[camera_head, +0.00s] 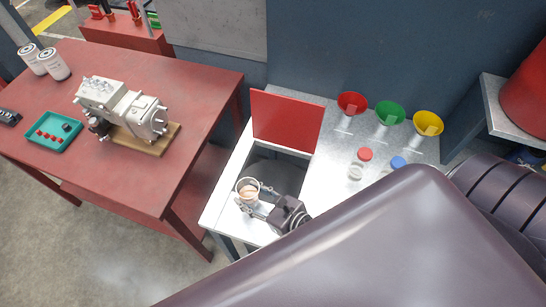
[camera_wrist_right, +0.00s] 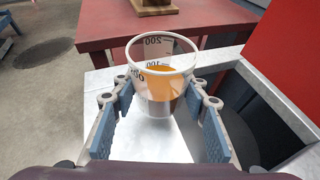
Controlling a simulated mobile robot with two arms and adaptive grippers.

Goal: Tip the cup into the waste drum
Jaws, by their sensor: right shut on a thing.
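A clear graduated cup (camera_head: 247,190) with amber liquid in it is held upright by my right gripper (camera_head: 254,200), whose fingers are shut on its sides. The cup also shows in the right wrist view (camera_wrist_right: 163,88), with its rim up and the liquid level well below the rim. The dark waste drum (camera_head: 280,172) sits in the opening of the metal bench, under a raised red lid (camera_head: 286,121). In the right wrist view the drum (camera_wrist_right: 238,128) is to the right of the cup. The cup is beside the opening, over the bench's left part. My left gripper is not in view.
The metal bench (camera_head: 332,145) carries red (camera_head: 352,102), green (camera_head: 390,113) and yellow (camera_head: 428,122) funnels and a red-capped jar (camera_head: 360,163). A red table (camera_head: 205,90) with a pump assembly (camera_head: 122,108) stands to the left. The raised lid borders the drum opening.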

